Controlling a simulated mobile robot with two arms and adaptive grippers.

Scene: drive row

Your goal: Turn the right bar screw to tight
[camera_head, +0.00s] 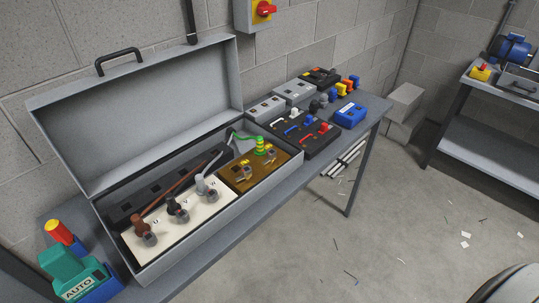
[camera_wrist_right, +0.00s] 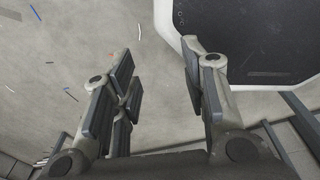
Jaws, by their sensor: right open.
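An open grey metal box (camera_head: 196,235) with a raised lid (camera_head: 140,118) stands on the bench. A brown board (camera_head: 248,186) at the box's right end carries two brass bar pieces, the left one (camera_head: 241,173) and the right one (camera_head: 270,154). The turn of their screws is too small to read. A yellow-and-green striped part (camera_head: 260,145) stands beside the right one. My right gripper (camera_wrist_right: 158,75) is open and empty above the floor in the right wrist view, away from the box. Neither gripper shows in the head view.
A cream plate (camera_head: 160,245) with several lever-like terminals lies in the box. Tool cases (camera_head: 310,147) and a blue block (camera_head: 350,115) stand farther along the bench. A teal AUTO device (camera_head: 72,275) is at near left.

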